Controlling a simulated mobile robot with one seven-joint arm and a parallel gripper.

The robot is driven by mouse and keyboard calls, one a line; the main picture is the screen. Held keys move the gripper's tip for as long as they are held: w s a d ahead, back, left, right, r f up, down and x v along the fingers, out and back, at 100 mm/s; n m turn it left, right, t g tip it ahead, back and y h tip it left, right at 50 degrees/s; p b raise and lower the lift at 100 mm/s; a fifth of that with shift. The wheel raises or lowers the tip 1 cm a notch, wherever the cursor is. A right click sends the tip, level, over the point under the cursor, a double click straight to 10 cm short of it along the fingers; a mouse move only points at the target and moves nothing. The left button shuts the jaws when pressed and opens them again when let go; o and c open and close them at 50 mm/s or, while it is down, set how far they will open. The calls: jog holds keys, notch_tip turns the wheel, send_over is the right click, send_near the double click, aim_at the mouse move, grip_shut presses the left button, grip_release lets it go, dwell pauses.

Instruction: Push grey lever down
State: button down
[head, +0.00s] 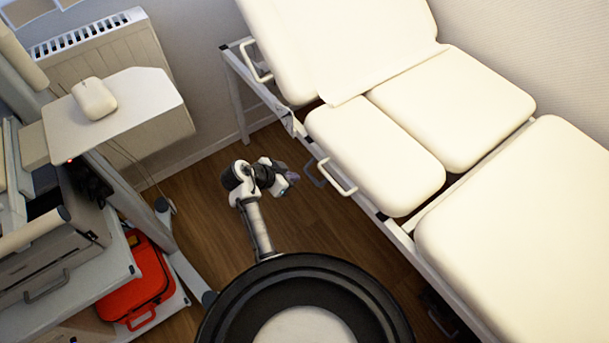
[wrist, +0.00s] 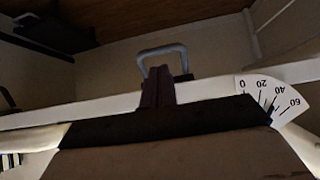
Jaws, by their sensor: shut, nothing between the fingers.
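In the wrist view the grey lever (wrist: 163,49) stands out from the white frame rail, just past my fingertips. My gripper (head: 293,177) is just left of the lever in the head view. In the wrist view my gripper (wrist: 151,72) is shut and empty, its dark fingers overlapping the lever's lower left part. I cannot tell whether they touch it.
The couch (head: 380,160) has several cream cushions and a white side rail. A white angle scale (wrist: 275,98) is on the rail. Wooden floor (head: 200,200) between is clear.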

aim_at(310, 177)
jog(key=p+x, duration=0.1)
jog(key=x, duration=0.5)
jog(key=shift+w+d+f, duration=0.1)
jog(key=shift+d+f, duration=0.05)
jog(key=shift+d, duration=0.05)
jog(key=f+h+b, duration=0.1)
jog(key=b, duration=0.3)
jog(key=f+t+h+b, duration=0.1)
jog(key=b, duration=0.4)
jog(key=w+d+f+t+h+b, duration=0.1)
jog(key=f+b, duration=0.1)
jog(key=b, duration=0.3)
jog(key=shift+d+f, duration=0.1)
jog(key=shift+d, duration=0.2)
dwell(0.4)
